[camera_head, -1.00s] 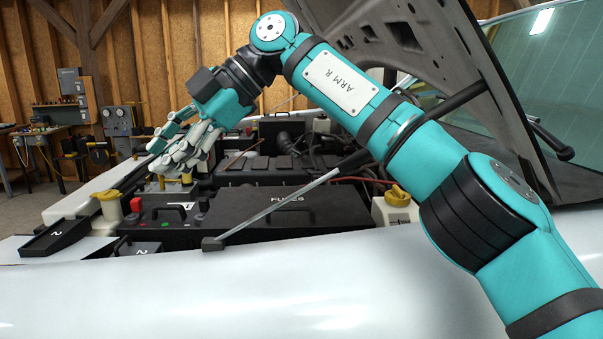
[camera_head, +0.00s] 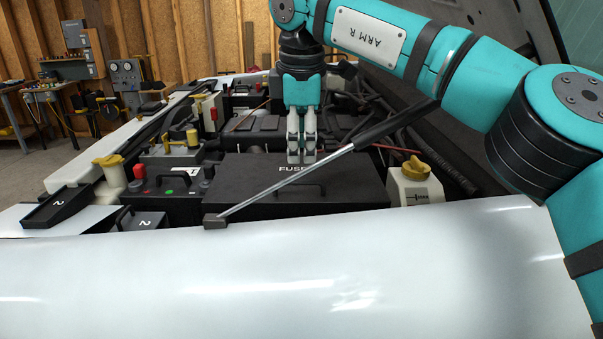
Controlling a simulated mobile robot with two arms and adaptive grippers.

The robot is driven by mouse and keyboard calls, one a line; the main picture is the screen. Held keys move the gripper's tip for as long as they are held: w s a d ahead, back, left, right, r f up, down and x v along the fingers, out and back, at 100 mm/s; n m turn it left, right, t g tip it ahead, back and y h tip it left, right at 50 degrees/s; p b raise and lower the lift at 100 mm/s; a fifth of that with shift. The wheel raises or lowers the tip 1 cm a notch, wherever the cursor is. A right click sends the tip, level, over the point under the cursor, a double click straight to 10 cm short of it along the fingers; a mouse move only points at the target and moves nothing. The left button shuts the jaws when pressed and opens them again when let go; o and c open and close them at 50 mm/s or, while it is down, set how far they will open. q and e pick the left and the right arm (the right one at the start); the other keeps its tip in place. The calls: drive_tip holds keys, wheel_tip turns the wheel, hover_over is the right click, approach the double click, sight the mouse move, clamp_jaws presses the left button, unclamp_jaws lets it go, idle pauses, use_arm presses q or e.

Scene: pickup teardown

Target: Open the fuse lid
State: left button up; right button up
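The black fuse box with its flat lid (camera_head: 345,190), marked with a partly covered "FUSES" label, sits in the engine bay in the head view. The lid looks closed, and a dark handle (camera_head: 298,187) shows on the box's front side. My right gripper (camera_head: 301,160) points straight down at the lid's back edge, beside the label and behind the handle. I cannot tell whether its fingertips touch the lid. Its fingers look close together, with a narrow gap, but their spread in depth is hidden. My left gripper is not in view.
A grey prop rod (camera_head: 290,182) crosses diagonally in front of the fuse box, below my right arm. A battery (camera_head: 175,185) with a red cap stands left, a yellow-capped reservoir (camera_head: 416,188) right. The pale fender (camera_head: 300,275) fills the front.

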sight(301, 184)
drive_tip(key=f, duration=0.3)
drive_tip(key=w+f+p, duration=0.1)
drive_tip(key=f, duration=0.1)
drive_tip(key=shift+a+f, duration=0.1)
drive_tip(key=shift+f, duration=0.15)
drive_tip(key=shift+w+f, duration=0.1)
drive_tip(key=shift+f, duration=0.4)
drive_tip(key=c, duration=0.7)
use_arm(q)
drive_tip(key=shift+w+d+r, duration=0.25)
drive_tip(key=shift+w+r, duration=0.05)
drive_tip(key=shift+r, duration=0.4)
use_arm(e)
clamp_jaws()
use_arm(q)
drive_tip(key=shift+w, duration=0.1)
